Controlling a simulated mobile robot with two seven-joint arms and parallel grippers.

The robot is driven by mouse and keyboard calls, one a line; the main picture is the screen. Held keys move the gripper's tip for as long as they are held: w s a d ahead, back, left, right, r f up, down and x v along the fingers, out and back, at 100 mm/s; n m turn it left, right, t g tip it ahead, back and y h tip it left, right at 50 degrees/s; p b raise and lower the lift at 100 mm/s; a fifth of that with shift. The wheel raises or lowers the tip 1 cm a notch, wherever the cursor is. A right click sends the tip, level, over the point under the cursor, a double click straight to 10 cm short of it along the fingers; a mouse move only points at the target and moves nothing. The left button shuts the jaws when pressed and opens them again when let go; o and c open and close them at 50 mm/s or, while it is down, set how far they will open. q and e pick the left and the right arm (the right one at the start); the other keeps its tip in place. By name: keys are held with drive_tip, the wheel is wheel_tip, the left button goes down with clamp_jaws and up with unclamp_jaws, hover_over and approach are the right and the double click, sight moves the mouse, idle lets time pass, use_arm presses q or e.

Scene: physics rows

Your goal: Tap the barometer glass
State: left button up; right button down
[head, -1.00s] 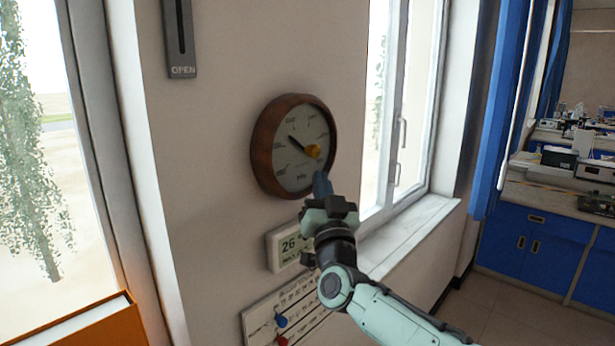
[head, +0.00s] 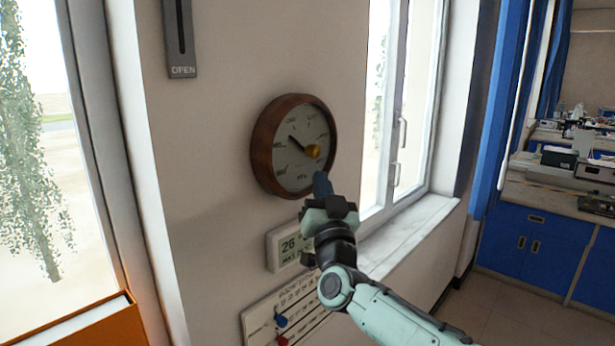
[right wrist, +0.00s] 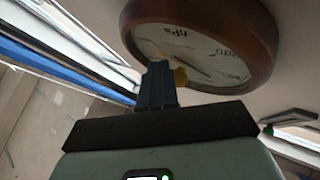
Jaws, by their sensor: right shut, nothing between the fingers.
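My left gripper is not in view.
A small digital display (head: 288,246) and a white board with coloured pegs (head: 285,312) are on the wall below the barometer. A window with a sill (head: 410,225) is at the right. A grey plate marked OPEN (head: 181,40) is at upper left.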

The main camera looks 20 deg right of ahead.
drive_tip(key=shift+w, duration=0.15)
drive_tip(key=shift+w+a, duration=0.15)
drive_tip(key=shift+w, duration=0.15)
drive_tip(key=shift+w+a, duration=0.1)
drive_tip(key=shift+w, duration=0.15)
idle(0.9)
drive_tip(key=shift+s+f, duration=0.15)
drive_tip(key=shift+s, duration=0.3)
drive_tip(key=shift+s+d, duration=0.25)
